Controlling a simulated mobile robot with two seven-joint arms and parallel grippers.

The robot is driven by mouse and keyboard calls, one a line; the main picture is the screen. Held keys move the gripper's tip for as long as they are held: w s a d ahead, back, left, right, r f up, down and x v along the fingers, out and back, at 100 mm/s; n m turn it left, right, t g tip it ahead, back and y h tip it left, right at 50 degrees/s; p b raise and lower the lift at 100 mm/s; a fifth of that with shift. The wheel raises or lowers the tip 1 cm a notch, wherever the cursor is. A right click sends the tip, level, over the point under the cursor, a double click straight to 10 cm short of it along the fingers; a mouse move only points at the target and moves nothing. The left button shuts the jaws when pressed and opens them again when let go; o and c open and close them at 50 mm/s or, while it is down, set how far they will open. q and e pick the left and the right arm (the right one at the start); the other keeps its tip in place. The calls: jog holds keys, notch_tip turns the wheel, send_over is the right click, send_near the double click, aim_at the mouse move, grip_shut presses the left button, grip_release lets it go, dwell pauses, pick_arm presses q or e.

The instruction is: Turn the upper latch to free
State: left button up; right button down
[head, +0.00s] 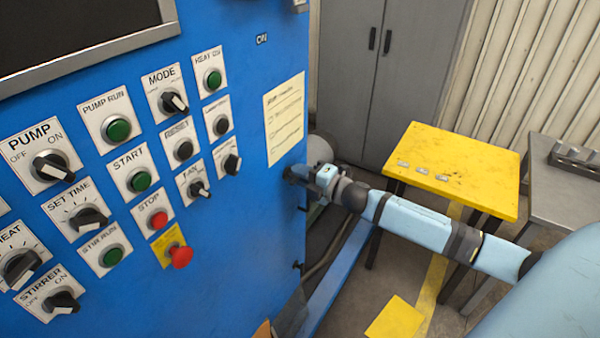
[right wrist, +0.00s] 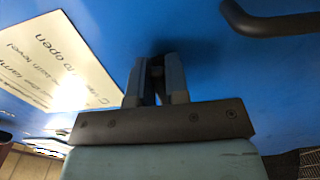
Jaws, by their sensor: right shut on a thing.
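My right gripper (head: 298,176) reaches the right edge of the blue cabinet face, below the cream note sheet. In the right wrist view my right gripper (right wrist: 156,84) points at the blue surface, with its two fingers closed around a small dark piece, the upper latch (right wrist: 155,72). The fingers hide most of the latch, so its turn angle cannot be told. In the head view the latch is hidden behind the gripper. My left gripper is not in view.
The blue panel (head: 245,240) carries several knobs and buttons, including a red mushroom button (head: 180,256). A dark bar handle (right wrist: 270,20) is right of the gripper in the wrist view. A yellow table (head: 460,165) and grey cabinet (head: 350,80) stand behind.

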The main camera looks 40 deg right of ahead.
dwell(0.3)
jog(key=c, duration=1.1)
grip_release()
jog(key=shift+b+v, duration=1.6)
jog(key=shift+v, duration=5.35)
jog(key=shift+a+f, duration=0.1)
